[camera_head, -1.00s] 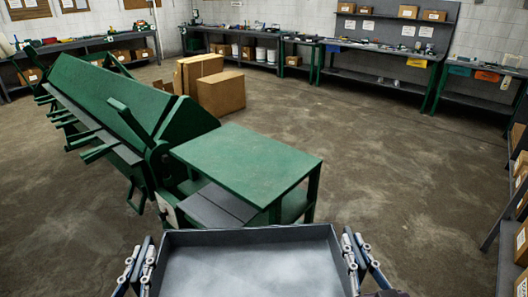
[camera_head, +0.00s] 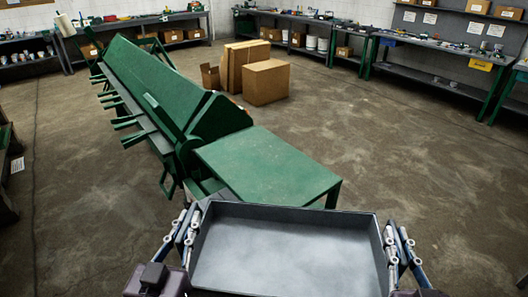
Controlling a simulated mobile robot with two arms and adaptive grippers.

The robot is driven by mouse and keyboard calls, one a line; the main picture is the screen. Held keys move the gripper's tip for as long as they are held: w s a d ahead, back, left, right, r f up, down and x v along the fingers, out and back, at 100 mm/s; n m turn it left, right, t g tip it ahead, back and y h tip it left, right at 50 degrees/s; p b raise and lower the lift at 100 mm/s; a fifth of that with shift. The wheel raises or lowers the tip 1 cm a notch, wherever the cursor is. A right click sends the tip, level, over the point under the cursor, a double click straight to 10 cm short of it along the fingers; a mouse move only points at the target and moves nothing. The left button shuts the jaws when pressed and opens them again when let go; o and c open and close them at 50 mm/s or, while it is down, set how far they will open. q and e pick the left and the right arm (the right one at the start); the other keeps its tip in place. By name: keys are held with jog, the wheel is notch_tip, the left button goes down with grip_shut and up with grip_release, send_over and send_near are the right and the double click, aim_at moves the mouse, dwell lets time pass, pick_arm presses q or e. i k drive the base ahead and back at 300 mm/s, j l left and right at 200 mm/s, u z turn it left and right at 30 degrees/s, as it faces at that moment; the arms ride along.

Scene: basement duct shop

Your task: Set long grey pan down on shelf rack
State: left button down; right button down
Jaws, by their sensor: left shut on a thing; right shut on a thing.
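The long grey pan (camera_head: 290,262) is a shallow rectangular tray held in front of me at the bottom of the head view. Its inside looks empty, and its near edge is cut off by the picture. My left gripper (camera_head: 188,238) is shut on the pan's left side wall. My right gripper (camera_head: 392,248) is shut on its right side wall. The pan looks roughly level. At the right edge of the view, only workbenches show; I cannot pick out the shelf rack for certain.
A green table (camera_head: 265,165) stands just beyond the pan, joined to a long green folding machine (camera_head: 165,90) with protruding handles. Cardboard boxes (camera_head: 268,82) stand on the floor behind it. Workbenches (camera_head: 425,70) line the back wall. Open concrete floor (camera_head: 420,165) lies to the right.

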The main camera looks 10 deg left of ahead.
aim_at(292, 196)
jog(key=i, duration=0.85)
